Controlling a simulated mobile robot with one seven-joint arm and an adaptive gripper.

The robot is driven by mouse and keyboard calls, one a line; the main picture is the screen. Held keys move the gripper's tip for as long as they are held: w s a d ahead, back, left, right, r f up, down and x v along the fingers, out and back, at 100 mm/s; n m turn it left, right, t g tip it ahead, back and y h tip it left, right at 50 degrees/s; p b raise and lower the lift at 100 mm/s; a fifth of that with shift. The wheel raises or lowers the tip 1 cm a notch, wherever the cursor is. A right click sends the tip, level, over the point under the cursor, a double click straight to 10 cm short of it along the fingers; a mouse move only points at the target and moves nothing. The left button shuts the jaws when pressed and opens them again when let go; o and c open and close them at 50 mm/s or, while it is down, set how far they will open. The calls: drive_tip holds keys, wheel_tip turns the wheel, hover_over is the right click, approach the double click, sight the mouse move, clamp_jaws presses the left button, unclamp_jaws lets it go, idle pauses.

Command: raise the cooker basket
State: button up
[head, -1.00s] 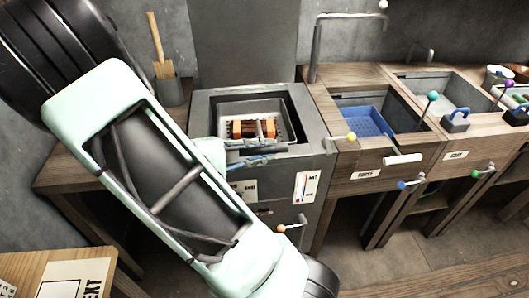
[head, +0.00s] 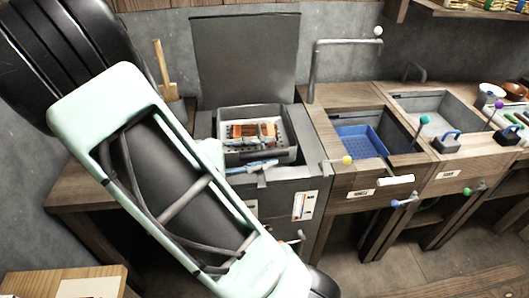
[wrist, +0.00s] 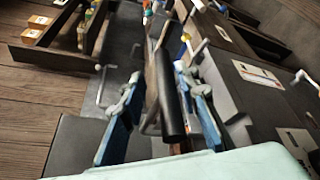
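The cooker basket (head: 287,150) is a grey box with pale inner walls. In the head view it stands raised in the cooker opening, its rim above the grey cooker top (head: 290,174). An orange-brown block (head: 254,131) lies inside it. My gripper (head: 257,165) is at the basket's front, its blue fingers partly hidden by my arm. In the wrist view, a dark round handle (wrist: 169,95) lies between the two blue fingers of my gripper (wrist: 160,100), and it looks held. The exact contact on the left finger is unclear.
A dark upright panel (head: 245,60) stands behind the cooker. To its right are a sink with a blue perforated tray (head: 362,140), a tap (head: 345,42) and a second basin (head: 440,102). A wooden paddle (head: 163,70) stands to the left.

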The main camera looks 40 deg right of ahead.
drive_tip(key=shift+f, duration=0.1)
drive_tip(key=shift+w+a, duration=0.15)
drive_tip(key=shift+a, duration=0.35)
drive_tip(key=v, duration=1.1)
